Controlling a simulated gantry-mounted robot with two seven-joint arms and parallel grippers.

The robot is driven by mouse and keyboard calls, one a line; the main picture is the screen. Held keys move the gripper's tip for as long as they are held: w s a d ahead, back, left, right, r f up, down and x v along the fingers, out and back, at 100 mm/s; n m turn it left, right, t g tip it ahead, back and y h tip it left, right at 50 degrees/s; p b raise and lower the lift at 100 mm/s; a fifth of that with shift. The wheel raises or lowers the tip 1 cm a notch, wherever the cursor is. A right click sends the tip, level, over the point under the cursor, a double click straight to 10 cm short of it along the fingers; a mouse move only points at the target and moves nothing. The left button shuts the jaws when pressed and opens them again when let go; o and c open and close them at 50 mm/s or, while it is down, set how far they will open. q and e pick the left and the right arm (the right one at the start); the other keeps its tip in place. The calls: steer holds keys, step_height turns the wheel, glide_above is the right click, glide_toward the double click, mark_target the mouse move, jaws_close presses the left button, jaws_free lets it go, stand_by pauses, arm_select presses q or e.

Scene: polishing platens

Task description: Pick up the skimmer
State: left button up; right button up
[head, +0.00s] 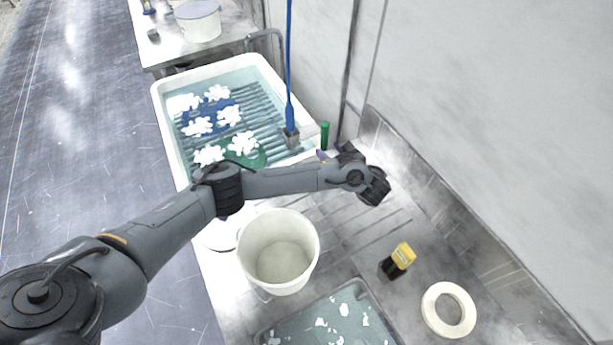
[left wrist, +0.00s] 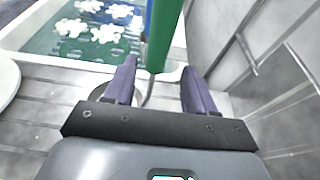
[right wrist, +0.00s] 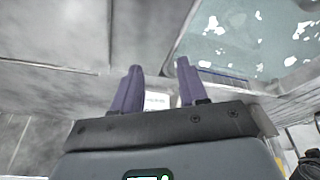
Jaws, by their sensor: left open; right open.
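I take the green-handled tool to be the skimmer. Its upright green handle (head: 324,135) shows beside the white tub's near right corner. In the left wrist view the handle (left wrist: 164,35) stands upright in the gap between my fingers, with a thin metal shaft below it. A dark round shape at the shaft's foot is partly hidden by my left finger. My left gripper (head: 330,154) is open close to the handle; its open fingers show in the left wrist view (left wrist: 160,78). I see no contact. My right gripper (right wrist: 158,80) is open and empty, and outside the head view.
A white tub (head: 160,110) of water holds several white flower-like pieces. A blue pole (head: 289,60) stands in it near the green handle. A white bucket (head: 277,250), a tray (head: 335,325), a yellow-black object (head: 398,261) and a white ring (head: 448,310) are nearer. A wall rises right.

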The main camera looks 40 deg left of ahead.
mark_target(321, 143)
arm_select(q)
steer(key=x, duration=0.4)
steer(key=shift+s+a+r, duration=0.2)
steer(key=shift+s+r, duration=0.1)
steer(key=shift+w+a+f, duration=0.15)
steer(key=shift+w+a, duration=0.05)
steer(key=shift+a, duration=0.25)
steer(key=shift+c, duration=0.3)
jaws_close()
